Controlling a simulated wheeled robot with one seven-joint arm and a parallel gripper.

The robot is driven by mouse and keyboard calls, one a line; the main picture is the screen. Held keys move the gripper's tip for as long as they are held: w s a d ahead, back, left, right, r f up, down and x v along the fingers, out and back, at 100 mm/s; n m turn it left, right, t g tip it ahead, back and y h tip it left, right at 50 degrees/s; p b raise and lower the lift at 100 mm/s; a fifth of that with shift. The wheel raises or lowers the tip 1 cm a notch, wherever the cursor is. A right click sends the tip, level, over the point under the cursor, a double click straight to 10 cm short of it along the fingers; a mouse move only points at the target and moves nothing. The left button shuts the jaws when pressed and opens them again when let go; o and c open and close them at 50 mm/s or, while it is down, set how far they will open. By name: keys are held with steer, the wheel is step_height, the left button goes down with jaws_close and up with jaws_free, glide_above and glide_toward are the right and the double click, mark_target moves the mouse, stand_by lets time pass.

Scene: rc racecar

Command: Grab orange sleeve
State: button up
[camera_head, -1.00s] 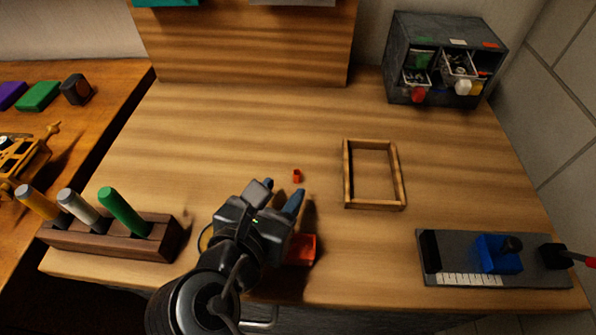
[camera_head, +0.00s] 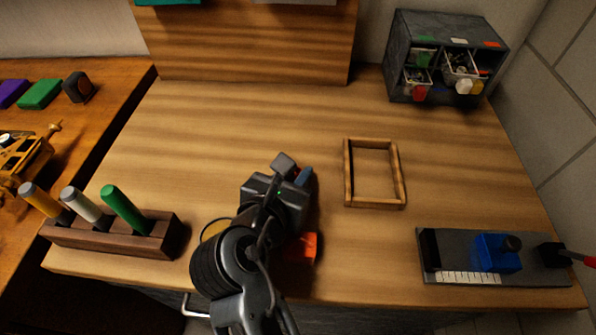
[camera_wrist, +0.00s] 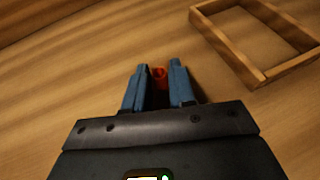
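The small orange sleeve (camera_wrist: 160,77) shows in the wrist view between the blue fingers of my gripper (camera_wrist: 158,69), near their tips. The fingers stand apart, with a narrow gap visible on the sleeve's left side; whether the right finger touches it is hard to tell. In the head view my gripper (camera_head: 294,170) is low over the middle of the wooden table and hides the sleeve.
An empty wooden frame (camera_head: 348,190) lies right of my gripper. A larger orange piece (camera_head: 308,246) is partly hidden beside my arm.

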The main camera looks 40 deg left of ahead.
jaws_close()
steer(key=shift+r, duration=0.1)
